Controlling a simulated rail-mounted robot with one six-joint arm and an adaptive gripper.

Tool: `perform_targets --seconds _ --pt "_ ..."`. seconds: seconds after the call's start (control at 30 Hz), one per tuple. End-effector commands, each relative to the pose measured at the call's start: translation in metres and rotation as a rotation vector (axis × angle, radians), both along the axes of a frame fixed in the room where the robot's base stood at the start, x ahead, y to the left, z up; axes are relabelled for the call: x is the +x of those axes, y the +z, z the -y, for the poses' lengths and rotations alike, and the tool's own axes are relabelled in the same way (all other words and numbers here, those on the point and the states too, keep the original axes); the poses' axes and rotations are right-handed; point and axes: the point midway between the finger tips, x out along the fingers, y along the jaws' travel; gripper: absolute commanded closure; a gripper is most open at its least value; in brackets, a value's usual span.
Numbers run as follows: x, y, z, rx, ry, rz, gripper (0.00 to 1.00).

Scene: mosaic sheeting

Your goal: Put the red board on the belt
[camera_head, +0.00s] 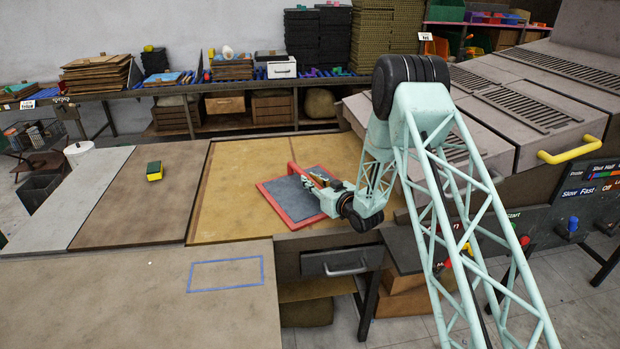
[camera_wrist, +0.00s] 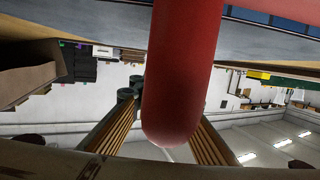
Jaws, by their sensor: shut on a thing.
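The red board (camera_head: 283,192) has a red frame around a dark grey face and a raised red bar. In the head view it is over the tan tabletop, right of the middle. I cannot tell whether it touches the surface. My gripper (camera_head: 316,181) is at its right side, shut on its red bar. In the wrist view the bar (camera_wrist: 180,80) fills the space between my two ribbed fingers, and the board's underside or face (camera_wrist: 270,38) crosses the top. My arm hides part of the board's right side. I cannot tell for sure which surface is the belt.
A grey machine with slotted covers (camera_head: 530,105) and a yellow handle (camera_head: 571,150) stands at the right. A green-and-yellow sponge (camera_head: 154,171) lies on the brown panel at left. A blue taped rectangle (camera_head: 226,274) marks the clear front table. Stacked goods line the back shelf (camera_head: 120,96).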

Motion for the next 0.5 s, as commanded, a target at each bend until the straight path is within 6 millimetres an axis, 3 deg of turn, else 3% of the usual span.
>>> perform_targets --seconds 0.43,0.47,0.5 --pt "0.0011 0.001 -0.0002 0.002 0.0 0.005 1.0" --pt "0.0001 -0.0016 0.0 0.0 0.0 0.0 0.82" --pt "0.0001 -0.0014 0.0 0.0 0.0 0.0 0.79"
